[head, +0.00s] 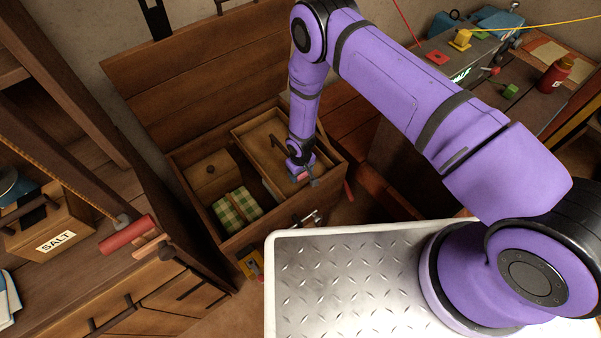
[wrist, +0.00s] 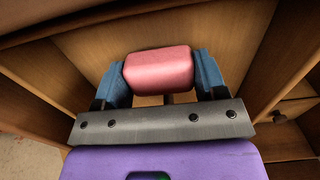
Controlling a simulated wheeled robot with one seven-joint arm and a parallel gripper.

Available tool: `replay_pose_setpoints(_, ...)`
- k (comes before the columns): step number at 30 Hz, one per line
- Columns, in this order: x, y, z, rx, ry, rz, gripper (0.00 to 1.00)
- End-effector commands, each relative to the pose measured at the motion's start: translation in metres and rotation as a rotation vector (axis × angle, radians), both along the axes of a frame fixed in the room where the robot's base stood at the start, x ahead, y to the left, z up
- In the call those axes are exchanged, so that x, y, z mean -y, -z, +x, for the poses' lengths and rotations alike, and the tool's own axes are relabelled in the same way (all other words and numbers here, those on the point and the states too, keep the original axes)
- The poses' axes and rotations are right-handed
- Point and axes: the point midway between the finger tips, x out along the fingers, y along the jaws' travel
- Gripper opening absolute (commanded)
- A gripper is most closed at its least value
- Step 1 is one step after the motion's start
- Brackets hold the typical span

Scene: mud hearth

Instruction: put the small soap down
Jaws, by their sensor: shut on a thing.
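The small soap (wrist: 158,68) is a pink rounded block in the wrist view. My gripper (wrist: 160,75) is shut on it, with one blue finger pressed against each end. In the head view my gripper (head: 302,178) reaches down over the right part of an open wooden chest (head: 180,190), at a wooden tray (head: 262,128) inside it. The soap is only a small pink patch there. In the wrist view wooden boards lie behind the soap. I cannot tell how far the soap is from the wood.
Green checked cloth (head: 237,208) lies in the chest's left part, near a small wooden box (head: 210,173). A salt box (head: 50,225) and a red cylinder (head: 127,236) are on the left cabinet.

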Motion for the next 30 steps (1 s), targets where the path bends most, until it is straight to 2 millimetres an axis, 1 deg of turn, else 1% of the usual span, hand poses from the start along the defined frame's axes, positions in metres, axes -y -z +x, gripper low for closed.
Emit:
replay_pose_setpoints(1,0.000,0.006,0.000,0.000,0.000,0.000,0.41)
replay_pose_setpoints(3,0.000,0.009,0.000,0.001,0.000,0.001,0.41)
replay_pose_setpoints(13,0.000,0.011,0.000,0.000,0.000,0.000,0.41)
replay_pose_setpoints(14,0.000,0.011,0.000,0.000,0.001,0.000,0.68)
replay_pose_setpoints(15,0.000,0.011,0.000,0.000,0.001,0.000,0.77)
replay_pose_setpoints(17,0.000,0.011,0.000,0.000,0.001,0.000,0.91)
replay_pose_setpoints(26,0.000,0.010,0.000,0.001,0.000,0.001,0.91)
replay_pose_setpoints(30,-0.001,0.000,0.001,0.002,0.000,0.001,0.91)
